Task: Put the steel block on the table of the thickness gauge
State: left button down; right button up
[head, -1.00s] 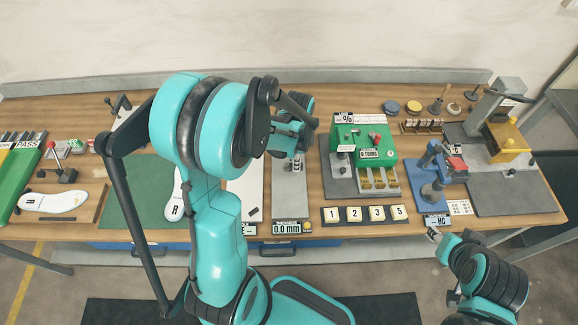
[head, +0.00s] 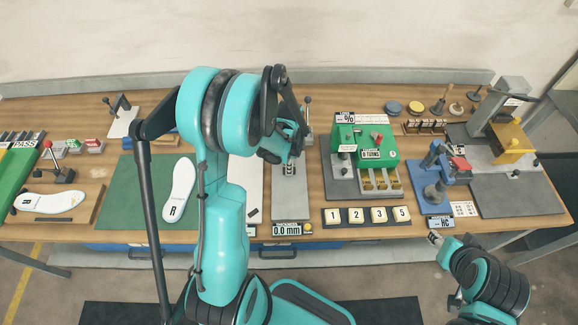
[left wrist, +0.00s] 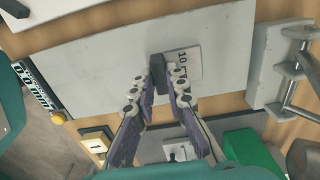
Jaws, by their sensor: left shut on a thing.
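The thickness gauge has a long grey base plate (head: 290,207) with a display (head: 287,229) reading 0.0 mm. The plate also shows in the left wrist view (left wrist: 100,62). My left gripper (head: 289,163) is over this plate, its fingers pointing down. In the left wrist view, its fingertips (left wrist: 165,85) are shut on the steel block (left wrist: 184,62), which has a dark side and a pale face marked 10. Whether the block touches the plate cannot be told. My right gripper (head: 435,238) is at the table's front edge, away from the gauge; its fingers are too small to read.
A green machine (head: 375,145) stands right of the gauge, with numbered tiles (head: 367,215) in front. A blue press (head: 432,175) is further right. A white insole (head: 178,190) lies on a green mat (head: 140,200) to the left. A white sheet (head: 247,180) borders the gauge's left side.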

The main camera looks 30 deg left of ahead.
pick_arm(q)
jog(key=c, duration=1.5)
grip_release()
jog(key=shift+c, duration=0.2)
jog(key=shift+r+p, duration=0.35)
jog(key=shift+p, duration=0.05)
notch_tip(320, 180, up, 11)
jog(key=p, duration=0.3)
jog(key=s+d+r+n+t, duration=0.7)
jog(key=s+d+r+n, duration=0.3)
jog(key=s+n, duration=0.1)
jog(key=shift+d+r+n, duration=0.3)
jog(key=shift+r, duration=0.1)
jog(key=shift+f, duration=0.1)
